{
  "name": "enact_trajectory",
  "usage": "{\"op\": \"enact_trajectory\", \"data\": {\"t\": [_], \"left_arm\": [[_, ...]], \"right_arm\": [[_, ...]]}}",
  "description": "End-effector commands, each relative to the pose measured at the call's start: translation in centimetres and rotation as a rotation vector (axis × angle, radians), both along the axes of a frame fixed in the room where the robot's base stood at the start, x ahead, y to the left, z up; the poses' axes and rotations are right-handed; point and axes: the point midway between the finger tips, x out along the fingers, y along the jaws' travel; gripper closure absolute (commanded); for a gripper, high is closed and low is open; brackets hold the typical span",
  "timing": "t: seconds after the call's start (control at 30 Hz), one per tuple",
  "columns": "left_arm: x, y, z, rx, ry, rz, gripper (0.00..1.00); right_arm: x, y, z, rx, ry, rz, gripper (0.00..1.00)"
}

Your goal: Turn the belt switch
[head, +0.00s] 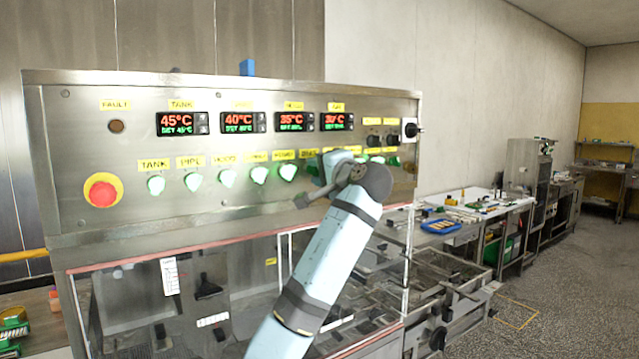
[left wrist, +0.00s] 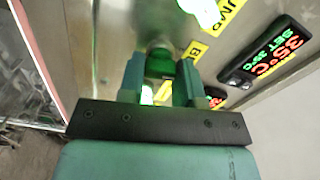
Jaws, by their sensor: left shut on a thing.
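The steel control panel (head: 225,130) fills the left and middle of the head view, with a row of lit green switches. The arm of my left gripper (head: 316,180) reaches up to the right part of this row. In the left wrist view, the two fingers of my left gripper (left wrist: 161,80) are at the panel, closed about a green-lit switch knob (left wrist: 160,55). A yellow label beginning with "B" (left wrist: 195,50) is beside it, so this looks like the belt switch. The gripper hides most of it in the head view. My right gripper is in neither view.
A red emergency button (head: 102,190) is at the panel's left. Temperature displays (head: 239,123) are above the row. A clear-windowed machine front is below, and a workbench (head: 470,212) stands at right.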

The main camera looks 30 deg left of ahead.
Motion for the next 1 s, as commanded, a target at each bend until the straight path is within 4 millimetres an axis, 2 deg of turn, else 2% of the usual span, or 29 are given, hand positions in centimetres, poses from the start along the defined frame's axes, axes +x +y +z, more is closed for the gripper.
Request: {"op": "enact_trajectory", "data": {"t": [0.03,0.43,1.0], "left_arm": [[0.0,0.0,-0.5,-0.018,-0.036,0.000,0.92],[0.0,0.0,-0.3,-0.109,-0.255,0.000,0.92],[0.0,0.0,-0.1,-0.132,-0.313,0.001,0.92]], "right_arm": [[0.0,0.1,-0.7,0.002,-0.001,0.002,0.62],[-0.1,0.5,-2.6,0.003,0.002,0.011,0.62],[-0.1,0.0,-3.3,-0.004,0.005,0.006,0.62]]}}
